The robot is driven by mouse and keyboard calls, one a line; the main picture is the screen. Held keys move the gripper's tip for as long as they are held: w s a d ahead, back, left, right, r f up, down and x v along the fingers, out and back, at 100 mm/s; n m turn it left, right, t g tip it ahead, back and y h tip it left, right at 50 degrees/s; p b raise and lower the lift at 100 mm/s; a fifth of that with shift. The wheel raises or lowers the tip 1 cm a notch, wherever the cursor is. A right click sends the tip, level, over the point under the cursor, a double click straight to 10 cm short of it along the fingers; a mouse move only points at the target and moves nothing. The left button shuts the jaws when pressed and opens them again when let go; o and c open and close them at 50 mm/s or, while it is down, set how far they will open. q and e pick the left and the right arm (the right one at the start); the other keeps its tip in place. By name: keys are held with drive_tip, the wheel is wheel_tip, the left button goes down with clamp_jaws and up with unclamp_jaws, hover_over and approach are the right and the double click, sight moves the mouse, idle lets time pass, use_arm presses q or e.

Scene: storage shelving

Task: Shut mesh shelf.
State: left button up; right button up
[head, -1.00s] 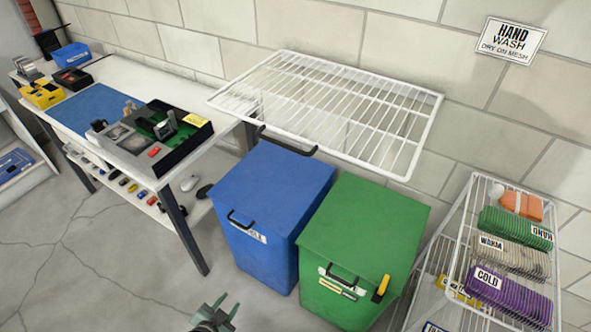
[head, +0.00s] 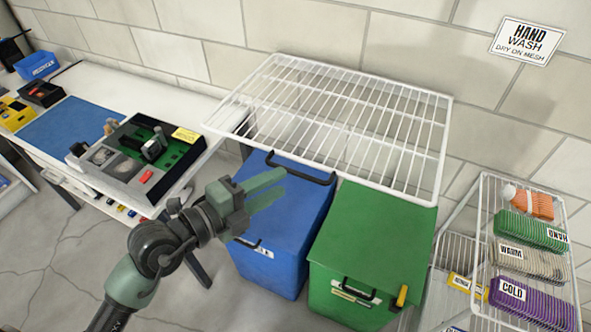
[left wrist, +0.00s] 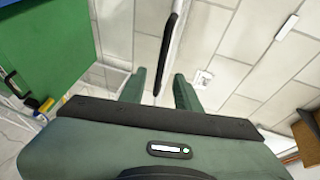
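The white mesh shelf (head: 447,140) juts out roughly level from the block wall, above a blue bin and a green bin. A black handle (head: 300,169) sits at its front edge, towards the left. My left gripper (head: 282,183) is close to this handle, its fingers pointing right. In the left wrist view my left gripper (left wrist: 159,76) is open, with the black handle (left wrist: 172,45) appearing between its fingers in the picture. I cannot tell whether they touch. The shelf's white edge shows behind the handle. My right gripper is not in view.
The blue bin (head: 278,215) and green bin (head: 372,235) stand under the shelf. A workbench (head: 110,85) with a dark tray (head: 120,170) is at the left. A wire rack (head: 480,230) with folded cloths stands at the right. A sign (head: 527,42) hangs on the wall.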

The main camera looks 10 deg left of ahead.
sight(296, 172)
use_arm(q)
drive_tip(key=p+x, duration=0.1)
drive_tip(key=x, duration=0.5)
drive_tip(key=c, duration=0.7)
drive_tip(key=shift+f, duration=0.1)
